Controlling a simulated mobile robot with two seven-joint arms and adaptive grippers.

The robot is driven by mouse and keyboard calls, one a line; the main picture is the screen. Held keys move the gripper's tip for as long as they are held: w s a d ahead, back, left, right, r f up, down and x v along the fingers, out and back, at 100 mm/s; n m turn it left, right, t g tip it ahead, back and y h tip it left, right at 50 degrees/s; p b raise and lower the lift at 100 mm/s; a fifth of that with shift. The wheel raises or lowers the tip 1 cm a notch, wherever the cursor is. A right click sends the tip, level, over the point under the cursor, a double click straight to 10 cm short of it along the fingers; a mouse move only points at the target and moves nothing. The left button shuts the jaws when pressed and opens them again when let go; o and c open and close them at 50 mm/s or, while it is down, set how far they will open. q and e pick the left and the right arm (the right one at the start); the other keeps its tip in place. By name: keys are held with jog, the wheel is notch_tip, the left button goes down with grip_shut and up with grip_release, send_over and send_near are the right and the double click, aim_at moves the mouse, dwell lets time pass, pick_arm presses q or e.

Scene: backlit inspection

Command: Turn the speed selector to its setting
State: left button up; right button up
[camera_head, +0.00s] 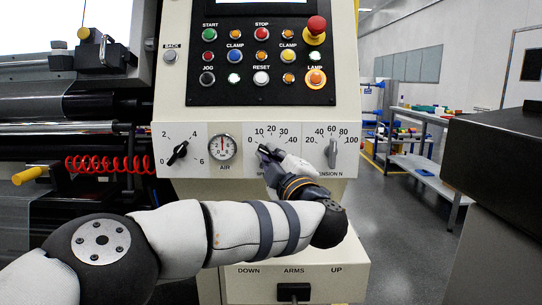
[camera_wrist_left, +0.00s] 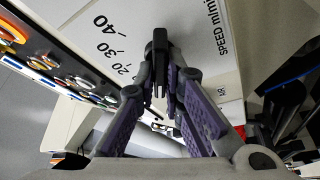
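The speed selector, a dark knob (camera_head: 263,149), is on the white panel under a scale from 0 to 40, mostly covered by my left gripper (camera_head: 270,157) in the head view. In the left wrist view the black knob (camera_wrist_left: 160,45) stands between the converging fingertips of my left gripper (camera_wrist_left: 162,80). The fingers look closed on its sides. Which mark the knob points to cannot be read clearly. The wrist view shows the numbers 20, 30 and 40 and the word SPEED beside it. My right gripper is in neither view.
A grey tension knob (camera_head: 332,152) is close on the right. Push buttons and a red emergency stop (camera_head: 316,26) are above. A dark block (camera_head: 505,165) stands at the right.

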pick_arm(q)
jog(key=o, duration=0.4)
jog(key=shift+o, duration=0.2)
jog(key=v, duration=1.2)
